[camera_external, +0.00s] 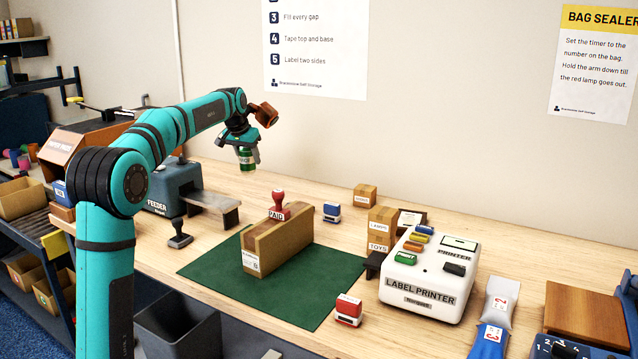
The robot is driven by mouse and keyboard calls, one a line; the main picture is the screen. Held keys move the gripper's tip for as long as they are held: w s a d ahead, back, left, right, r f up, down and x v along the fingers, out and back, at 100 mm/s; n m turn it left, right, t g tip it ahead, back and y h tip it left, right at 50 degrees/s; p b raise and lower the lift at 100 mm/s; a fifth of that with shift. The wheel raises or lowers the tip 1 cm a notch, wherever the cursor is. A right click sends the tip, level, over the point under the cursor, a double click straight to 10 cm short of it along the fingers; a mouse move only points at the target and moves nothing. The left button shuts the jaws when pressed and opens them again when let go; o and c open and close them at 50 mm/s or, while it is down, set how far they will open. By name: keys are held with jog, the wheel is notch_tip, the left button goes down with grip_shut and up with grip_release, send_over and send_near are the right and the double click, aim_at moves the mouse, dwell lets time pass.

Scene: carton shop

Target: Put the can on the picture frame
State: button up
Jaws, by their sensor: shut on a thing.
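My gripper (246,150) is high above the bench, pointing down, left of the middle of the view. It is shut on a small green can (247,160), held upright well clear of everything below. A dark brown item with a pale face (408,219) lies behind the label printer and beside the stacked small cartons. It may be the picture frame, but it is small and partly hidden, so I cannot be sure. My gripper is to its left and higher up.
A tall narrow carton (272,242) stands on the green mat (215,270), with a red PAID stamp (279,203) behind it. Small cartons (380,228) and the white label printer (428,275) stand to the right. The grey-blue feeder (172,188) is at left.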

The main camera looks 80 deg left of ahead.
jog(key=w+d+m, duration=0.1)
jog(key=w+d, duration=0.4)
jog(key=w, duration=0.8)
notch_tip(320, 180, up, 2)
jog(key=m, duration=0.2)
send_over(410, 218)
jog(key=shift+t+h, duration=0.3)
jog(key=shift+t, duration=0.2)
jog(key=shift+d+f, duration=0.15)
jog(key=shift+f, duration=4.6)
jog(key=o, duration=0.9)
jog(key=shift+f, duration=0.1)
